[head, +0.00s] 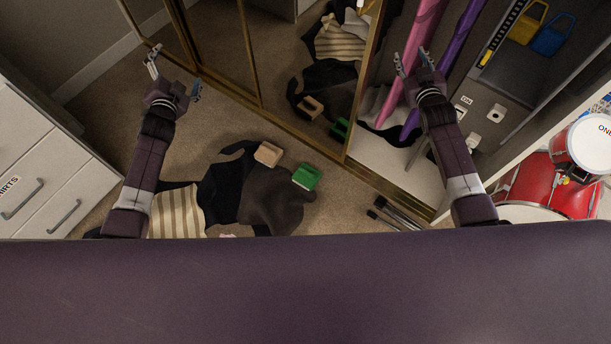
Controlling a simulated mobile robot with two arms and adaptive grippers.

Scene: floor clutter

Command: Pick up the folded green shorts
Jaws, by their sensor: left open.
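The folded green shorts (306,178) are a small, compact green bundle in the head view. They lie at the right side of a pile of dark clothes, touching or resting on a dark grey-brown garment (272,205). My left gripper (174,75) is open and empty, up and to the left of the shorts, in front of the mirrored doors. My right gripper (412,62) looks open and empty, up and to the right of the shorts, in front of the open closet. Neither gripper touches the shorts.
A folded tan item (268,153) lies just left of the shorts. A striped garment (180,208) lies further left. Mirrored doors (215,45) reflect the pile. A white drawer unit (45,165) stands left, red drums (550,185) right. Carpet (105,85) is clear at upper left.

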